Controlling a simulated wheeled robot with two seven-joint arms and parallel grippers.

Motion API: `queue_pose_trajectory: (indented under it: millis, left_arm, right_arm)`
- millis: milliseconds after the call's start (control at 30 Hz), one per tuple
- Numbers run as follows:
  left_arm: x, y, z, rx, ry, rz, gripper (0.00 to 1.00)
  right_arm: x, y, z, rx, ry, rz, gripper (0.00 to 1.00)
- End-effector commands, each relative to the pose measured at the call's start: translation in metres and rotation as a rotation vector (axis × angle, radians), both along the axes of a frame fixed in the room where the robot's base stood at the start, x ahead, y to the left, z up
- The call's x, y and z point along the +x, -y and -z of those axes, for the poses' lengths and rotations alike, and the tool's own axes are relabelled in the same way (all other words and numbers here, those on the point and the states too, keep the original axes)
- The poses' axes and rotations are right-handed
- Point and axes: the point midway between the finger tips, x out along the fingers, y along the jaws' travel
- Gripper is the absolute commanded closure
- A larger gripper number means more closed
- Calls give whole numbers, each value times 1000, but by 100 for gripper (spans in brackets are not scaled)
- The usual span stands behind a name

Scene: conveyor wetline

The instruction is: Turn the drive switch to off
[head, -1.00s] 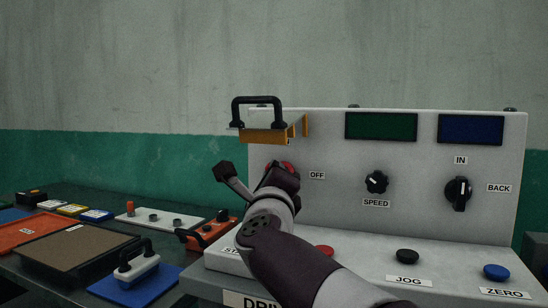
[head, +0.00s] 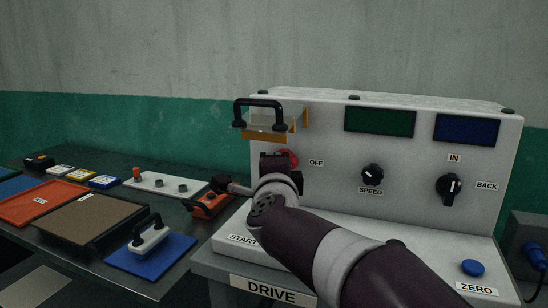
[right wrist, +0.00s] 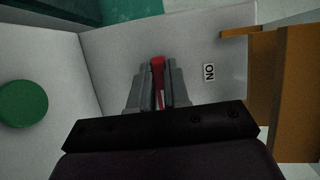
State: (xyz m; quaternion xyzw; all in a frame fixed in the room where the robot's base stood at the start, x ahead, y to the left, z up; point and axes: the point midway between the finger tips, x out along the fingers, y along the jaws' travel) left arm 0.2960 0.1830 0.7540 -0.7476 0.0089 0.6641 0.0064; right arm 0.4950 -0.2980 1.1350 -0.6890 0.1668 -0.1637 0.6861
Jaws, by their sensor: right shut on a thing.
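The red drive switch (head: 291,156) is on the upright white panel, under a raised guard (head: 265,122) with an orange frame, clear cover and black handle. An OFF label (head: 316,162) is to its right. In the right wrist view, my right gripper (right wrist: 158,88) is shut on the red switch handle (right wrist: 158,66), one finger on each side. My left gripper is not in view.
The panel also bears a SPEED knob (head: 372,174), an IN/BACK selector (head: 449,188) and two dark displays. A blue ZERO button (head: 473,267) and a green button (right wrist: 23,104) are on the ledge. Blocks, trays and a handled tool (head: 150,238) lie on the left bench.

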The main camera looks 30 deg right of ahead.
Motion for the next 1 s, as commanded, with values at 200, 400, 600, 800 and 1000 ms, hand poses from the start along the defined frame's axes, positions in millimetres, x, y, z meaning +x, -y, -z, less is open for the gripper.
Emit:
queue_pose_trajectory:
  millis: [200,400,600,800,1000]
  left_arm:
    - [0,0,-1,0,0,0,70]
    - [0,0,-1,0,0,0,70]
    - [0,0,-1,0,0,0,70]
    - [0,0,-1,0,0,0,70]
    - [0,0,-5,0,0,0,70]
  right_arm:
    - [0,0,2,-8,-10,-1,100]
    - [0,0,2,-8,-10,-1,100]
    - [0,0,1,-8,-9,-1,58]
    - [-1,-1,0,-7,-7,-1,58]
    - [-24,-13,-2,-7,-5,-3,58]
